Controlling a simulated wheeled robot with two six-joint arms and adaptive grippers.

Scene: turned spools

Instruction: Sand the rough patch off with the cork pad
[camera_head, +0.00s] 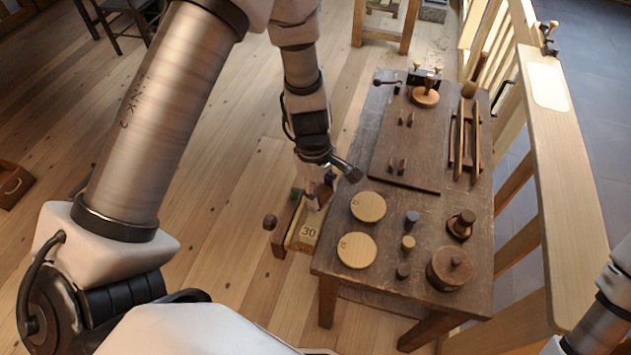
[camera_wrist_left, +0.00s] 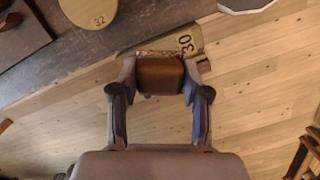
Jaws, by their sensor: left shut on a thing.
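My left gripper (camera_head: 318,192) reaches down over a pale wooden piece marked 30 (camera_head: 303,238) beside the bench's left edge. In the left wrist view the gripper (camera_wrist_left: 160,72) has its two fingers on either side of a brown block (camera_wrist_left: 160,76), which looks like the cork pad. The pale piece marked 30 (camera_wrist_left: 188,42) lies just beyond the block there. A reddish-brown rough strip (camera_wrist_left: 150,53) shows along the block's far edge. I cannot tell whether the block touches it. My right gripper is out of view; only part of that arm shows at the lower right.
The worn wooden bench (camera_head: 330,245) carries two pale discs (camera_head: 357,250), small dark pegs, a lidded round pot (camera_head: 449,268) and a dark board (camera_head: 385,165). A wooden railing (camera_head: 565,190) stands right. Floor at left is mostly clear.

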